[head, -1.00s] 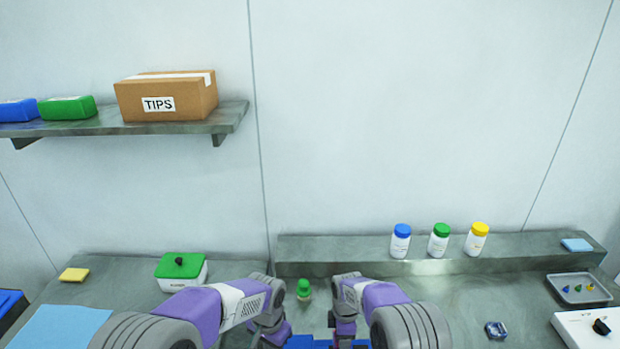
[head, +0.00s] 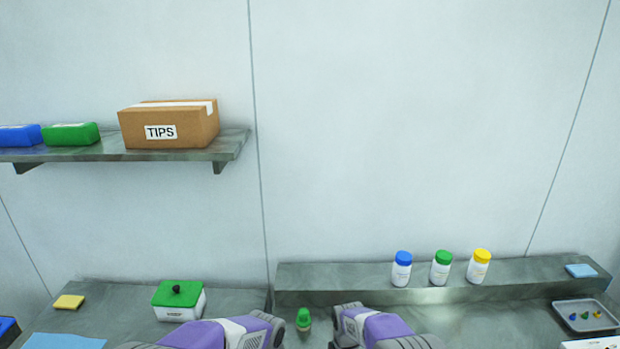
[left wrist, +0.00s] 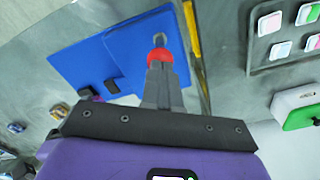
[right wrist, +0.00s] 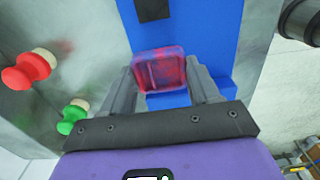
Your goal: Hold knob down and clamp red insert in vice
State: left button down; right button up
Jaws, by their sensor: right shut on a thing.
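The red insert (right wrist: 160,70) is a translucent red square between the fingertips of my right gripper (right wrist: 165,80), which is shut on it over the blue vice (right wrist: 200,55). Whether the insert touches the vice is unclear. In the left wrist view, the blue vice (left wrist: 105,60) lies beyond my left gripper (left wrist: 160,70). The left fingers are together, with their tips at a round red knob (left wrist: 160,56); they partly hide it, and I cannot tell whether they press on it. In the head view, both grippers and the vice are below the picture.
Red (right wrist: 28,70) and green (right wrist: 72,116) stoppers stand left of the vice in the right wrist view. A green-lidded box (head: 180,301) stands at left. Three capped bottles (head: 440,268) stand on a ledge at right. A tray (head: 585,316) holds small coloured pieces.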

pick_arm(q)
jog(key=shift+f, duration=2.95)
pick_arm(e)
jog(key=shift+f, duration=0.15)
pick_arm(q)
jog(key=shift+s, duration=0.1)
pick_arm(e)
jog(key=shift+f, duration=2.3)
jog(key=shift+f, duration=0.15)
jog(key=shift+f, duration=0.75)
jog(key=shift+d, duration=0.1)
